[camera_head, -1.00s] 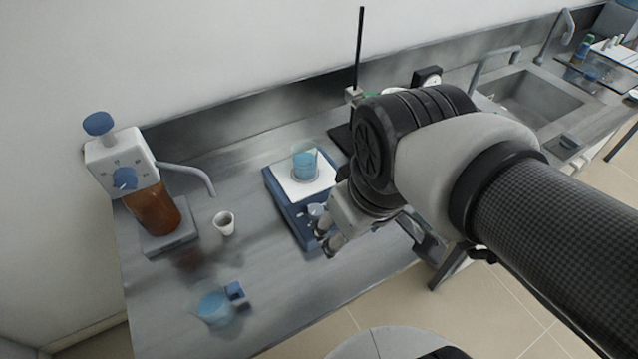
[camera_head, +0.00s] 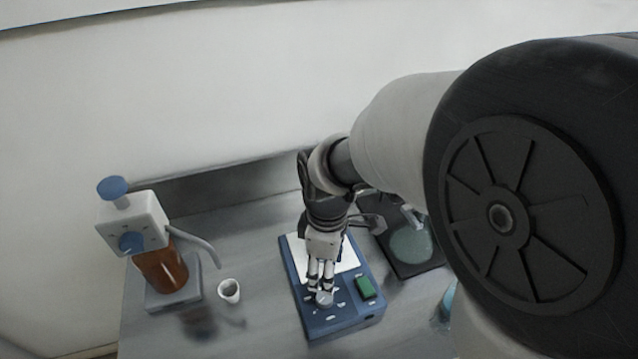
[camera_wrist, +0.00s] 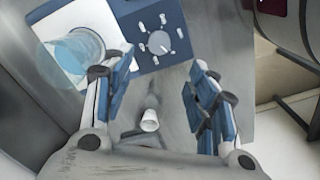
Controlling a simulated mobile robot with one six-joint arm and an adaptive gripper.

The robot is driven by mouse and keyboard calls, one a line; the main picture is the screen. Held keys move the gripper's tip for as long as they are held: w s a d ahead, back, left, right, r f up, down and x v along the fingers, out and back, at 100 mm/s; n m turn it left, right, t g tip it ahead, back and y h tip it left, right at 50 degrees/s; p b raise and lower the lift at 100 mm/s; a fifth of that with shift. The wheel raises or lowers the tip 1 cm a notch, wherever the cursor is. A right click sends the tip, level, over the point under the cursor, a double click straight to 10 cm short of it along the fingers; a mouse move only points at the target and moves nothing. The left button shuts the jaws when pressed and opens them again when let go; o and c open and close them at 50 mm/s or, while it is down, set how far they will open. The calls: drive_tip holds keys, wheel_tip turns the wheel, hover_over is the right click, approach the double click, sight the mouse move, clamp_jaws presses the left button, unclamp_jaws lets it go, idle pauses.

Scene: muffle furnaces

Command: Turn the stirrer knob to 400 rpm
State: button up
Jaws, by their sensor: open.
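The stirrer (camera_head: 345,322) is a blue box with a white top plate, on the bench in the head view. Its round grey-white knob (camera_head: 325,298) is on the front panel, ringed by small white marks. In the wrist view the knob (camera_wrist: 159,42) has a pointer line, but the marks are too small to read. My gripper (camera_head: 320,287) points down over the front panel, its fingertips close to the knob; contact cannot be told. In the wrist view my gripper (camera_wrist: 161,62) is open, its blue-padded fingers apart with the knob beyond them.
A green block or switch (camera_head: 366,287) is on the panel right of the knob. A beaker of blue liquid (camera_wrist: 72,55) stands on the plate in the wrist view. A white cup (camera_head: 229,291) and a dispenser with an amber bottle (camera_head: 162,272) stand left. A dark stand base (camera_head: 412,268) is right.

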sight(325, 297)
wheel_tip(325, 297, down, 12)
drive_tip(key=b, duration=0.3)
drive_tip(key=shift+b, duration=0.4)
drive_tip(key=shift+r, duration=0.1)
drive_tip(key=shift+c, duration=0.2)
drive_tip(key=c, duration=1)
